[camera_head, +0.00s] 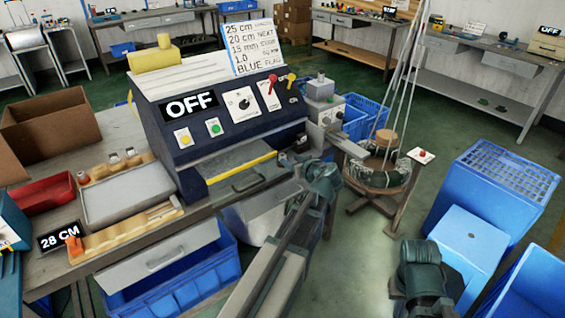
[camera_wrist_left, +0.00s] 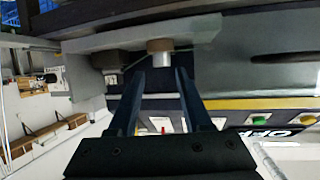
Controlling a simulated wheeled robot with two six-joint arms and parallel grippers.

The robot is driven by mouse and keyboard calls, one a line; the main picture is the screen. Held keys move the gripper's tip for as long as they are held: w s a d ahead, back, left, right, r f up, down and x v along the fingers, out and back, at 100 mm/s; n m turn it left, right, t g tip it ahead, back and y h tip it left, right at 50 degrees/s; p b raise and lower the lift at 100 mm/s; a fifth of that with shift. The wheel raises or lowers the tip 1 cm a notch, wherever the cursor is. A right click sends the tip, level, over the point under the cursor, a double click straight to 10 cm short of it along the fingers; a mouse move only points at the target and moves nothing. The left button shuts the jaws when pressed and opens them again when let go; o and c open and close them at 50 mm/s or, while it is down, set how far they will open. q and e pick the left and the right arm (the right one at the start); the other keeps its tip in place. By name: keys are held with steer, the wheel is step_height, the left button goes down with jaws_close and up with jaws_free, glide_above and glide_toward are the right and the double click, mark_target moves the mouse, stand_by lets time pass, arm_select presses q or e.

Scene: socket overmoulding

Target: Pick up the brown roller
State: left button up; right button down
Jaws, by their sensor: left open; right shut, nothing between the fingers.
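The brown roller (camera_wrist_left: 160,45) is a short cylinder on the pale side plate (camera_wrist_left: 100,40) of the machine, at the top middle of the left wrist view. A thin wire runs beside it. My left gripper (camera_wrist_left: 160,80) is open, with its two dark fingers pointing towards the roller and nothing between them. The roller lies just beyond the fingertips, apart from them. In the head view my left gripper (camera_head: 324,172) is at the machine's right end, and I cannot make out the roller there. My right gripper (camera_head: 430,285) is shut and empty near the bottom edge, its fingertips unclear.
The grey machine (camera_head: 220,125) with OFF display stands left of my left gripper. A wire reel stand (camera_head: 372,178) is close on the right. Blue crates (camera_head: 505,185) fill the right side. A tray (camera_head: 125,192) and red bin (camera_head: 42,194) lie on the left bench.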

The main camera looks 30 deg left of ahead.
mark_target(285, 157)
arm_select(q)
steer(key=b+x, duration=0.1)
steer(key=x, duration=0.4)
steer(key=shift+s+a+r, duration=0.1)
steer(key=shift+a+r, duration=0.05)
steer(key=shift+r, duration=0.1)
jaws_close()
